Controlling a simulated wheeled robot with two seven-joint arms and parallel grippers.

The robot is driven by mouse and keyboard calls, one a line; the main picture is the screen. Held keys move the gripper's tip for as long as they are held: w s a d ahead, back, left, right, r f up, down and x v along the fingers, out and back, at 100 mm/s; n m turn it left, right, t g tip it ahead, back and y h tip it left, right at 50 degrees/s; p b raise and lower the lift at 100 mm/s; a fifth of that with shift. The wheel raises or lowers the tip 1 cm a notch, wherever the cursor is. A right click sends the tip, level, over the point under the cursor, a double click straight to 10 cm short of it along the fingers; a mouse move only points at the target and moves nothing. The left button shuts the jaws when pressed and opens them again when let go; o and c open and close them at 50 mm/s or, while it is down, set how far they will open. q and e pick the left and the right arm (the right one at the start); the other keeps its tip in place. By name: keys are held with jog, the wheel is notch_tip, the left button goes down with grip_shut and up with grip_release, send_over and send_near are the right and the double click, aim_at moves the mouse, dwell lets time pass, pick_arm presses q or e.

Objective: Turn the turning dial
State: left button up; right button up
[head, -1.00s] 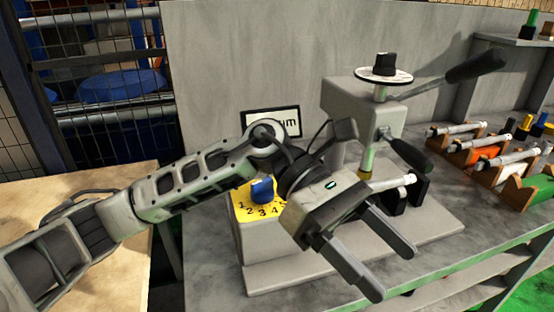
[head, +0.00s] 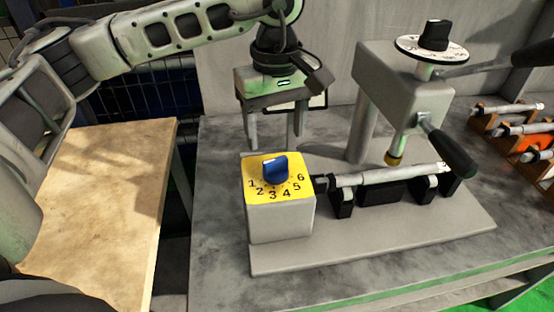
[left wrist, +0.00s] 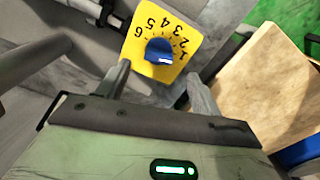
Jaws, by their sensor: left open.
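A blue dial knob (head: 275,170) sits on the yellow top face, numbered 1 to 6, of a grey box (head: 280,215). My left gripper (head: 273,145) points down just behind this box in the head view, open and empty. In the left wrist view, the blue knob (left wrist: 159,51) shows beyond the gap between the two open fingertips (left wrist: 158,71), and the fingers appear apart from it. A second, black knob (head: 434,36) stands on a white marked disc on top of the grinder. My right gripper is not in view.
The grinder head (head: 405,85) with its black-handled lever (head: 447,148) stands right of the box. A pale cylindrical part (head: 390,174) lies on black supports. A wooden table (head: 105,200) is at the left. Racks of parts (head: 520,130) are at the right.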

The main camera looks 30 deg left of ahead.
aim_at(276, 161)
pick_arm(q)
notch_tip(276, 161, down, 8)
jog(key=shift+f+p, duration=0.1)
jog(key=shift+p, duration=0.35)
jog(key=c, duration=1)
